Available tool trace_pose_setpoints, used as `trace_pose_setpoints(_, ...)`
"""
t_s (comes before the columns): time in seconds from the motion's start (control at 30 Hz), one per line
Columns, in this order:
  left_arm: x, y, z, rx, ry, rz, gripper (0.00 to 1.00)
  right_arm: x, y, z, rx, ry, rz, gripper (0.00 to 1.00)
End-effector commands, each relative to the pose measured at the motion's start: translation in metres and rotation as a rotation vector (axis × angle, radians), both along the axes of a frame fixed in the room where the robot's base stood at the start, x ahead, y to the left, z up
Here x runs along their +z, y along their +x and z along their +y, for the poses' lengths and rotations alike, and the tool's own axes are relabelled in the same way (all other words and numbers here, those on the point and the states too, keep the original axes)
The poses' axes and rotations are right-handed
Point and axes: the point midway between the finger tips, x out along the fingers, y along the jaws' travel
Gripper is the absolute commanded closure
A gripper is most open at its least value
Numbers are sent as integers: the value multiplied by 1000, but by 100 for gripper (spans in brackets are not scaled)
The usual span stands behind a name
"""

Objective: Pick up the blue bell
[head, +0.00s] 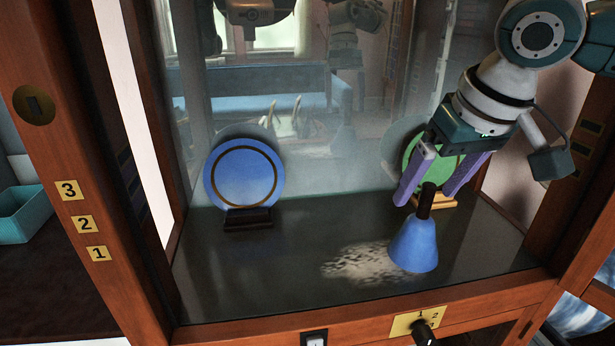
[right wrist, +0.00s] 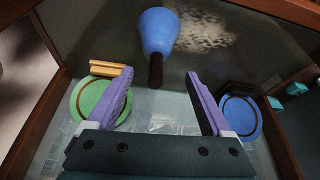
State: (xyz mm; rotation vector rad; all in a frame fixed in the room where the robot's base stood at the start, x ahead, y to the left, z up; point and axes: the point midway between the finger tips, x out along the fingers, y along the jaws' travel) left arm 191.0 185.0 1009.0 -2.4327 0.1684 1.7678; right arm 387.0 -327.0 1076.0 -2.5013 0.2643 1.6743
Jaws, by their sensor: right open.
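The blue bell (head: 414,246) stands upright on the cabinet's dark floor (head: 290,270), near the front right, with its dark handle pointing up. My right gripper (head: 422,203) is open above and around the level of the handle, its purple fingers apart. In the right wrist view the bell (right wrist: 158,32) lies ahead of the open right gripper (right wrist: 160,82), its handle end between the line of the two fingers. My left gripper does not show.
A blue plate (head: 243,173) stands on a dark holder at the left. A green plate (head: 416,150) on a light wooden holder stands behind my right gripper. The wooden front rail (head: 260,328) bounds the cabinet, with a black knob (head: 423,331). The floor between the plates is clear.

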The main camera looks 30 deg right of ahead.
Motion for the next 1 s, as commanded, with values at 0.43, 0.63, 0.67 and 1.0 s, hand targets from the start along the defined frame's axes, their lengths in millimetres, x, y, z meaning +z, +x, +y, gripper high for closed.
trace_pose_setpoints(0.43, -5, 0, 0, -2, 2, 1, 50, -51, 18, -8, 1, -1, 0, 16)
trace_pose_setpoints(0.63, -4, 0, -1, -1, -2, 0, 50, -55, 21, -9, 3, -3, -2, 16)
trace_pose_setpoints(0.67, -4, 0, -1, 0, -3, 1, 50, -55, 20, -9, 3, -3, -2, 16)
trace_pose_setpoints(1.0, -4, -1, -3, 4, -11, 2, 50, -55, 20, -9, 3, -4, -1, 47)
